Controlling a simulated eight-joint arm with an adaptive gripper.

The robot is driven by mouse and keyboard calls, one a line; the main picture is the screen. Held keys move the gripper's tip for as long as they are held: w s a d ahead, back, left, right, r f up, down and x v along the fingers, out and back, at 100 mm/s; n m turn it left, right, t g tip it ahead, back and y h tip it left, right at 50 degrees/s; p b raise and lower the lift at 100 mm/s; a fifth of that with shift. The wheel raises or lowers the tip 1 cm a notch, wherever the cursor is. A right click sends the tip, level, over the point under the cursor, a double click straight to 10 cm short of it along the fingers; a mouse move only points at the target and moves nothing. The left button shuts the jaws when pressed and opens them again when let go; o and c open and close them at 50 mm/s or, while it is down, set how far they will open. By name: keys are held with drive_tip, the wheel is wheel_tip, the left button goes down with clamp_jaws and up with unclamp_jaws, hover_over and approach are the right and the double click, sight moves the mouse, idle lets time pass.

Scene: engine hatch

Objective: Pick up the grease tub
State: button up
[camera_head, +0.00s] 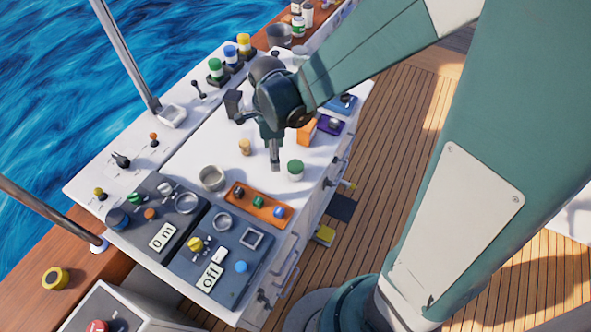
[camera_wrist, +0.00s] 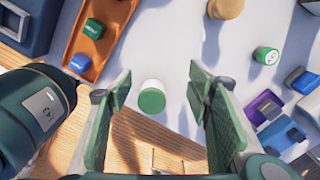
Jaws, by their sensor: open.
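The grease tub, which I take to be the small white tub with a green lid (camera_head: 295,169), stands upright near the right edge of the white hatch top, just right of the orange tray. In the wrist view the tub (camera_wrist: 152,97) appears between my two fingers, lid towards the camera. My gripper (camera_head: 275,162) points down, a little left of the tub in the head view. In the wrist view my gripper (camera_wrist: 160,75) is open and empty, with a wide gap. I cannot tell its exact height above the tub.
An orange tray (camera_head: 236,193) with small knobs lies near the tub. A tan bottle-like piece (camera_head: 245,147) and a grey cup (camera_head: 212,178) stand to the left. A purple block (camera_head: 331,126) lies beyond. A green-topped item (camera_wrist: 264,55) shows in the wrist view. The hatch edge drops to wooden deck.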

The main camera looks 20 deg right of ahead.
sight(296, 165)
drive_tip(key=shift+m, duration=0.4)
drive_tip(key=s+d, duration=0.1)
drive_tip(key=d, duration=0.1)
drive_tip(key=s+d, duration=0.1)
drive_tip(key=d, duration=0.1)
drive_tip(key=s+d, duration=0.1)
drive_tip(key=d, duration=0.1)
drive_tip(key=shift+d+f, duration=0.1)
drive_tip(key=shift+f, duration=0.2)
drive_tip(key=shift+f, duration=1.3)
drive_tip(key=shift+f, duration=0.15)
drive_tip(key=shift+w+f+b, duration=0.15)
drive_tip(key=shift+f+b, duration=0.35)
drive_tip(key=shift+f, duration=1.95)
drive_tip(key=c, duration=1)
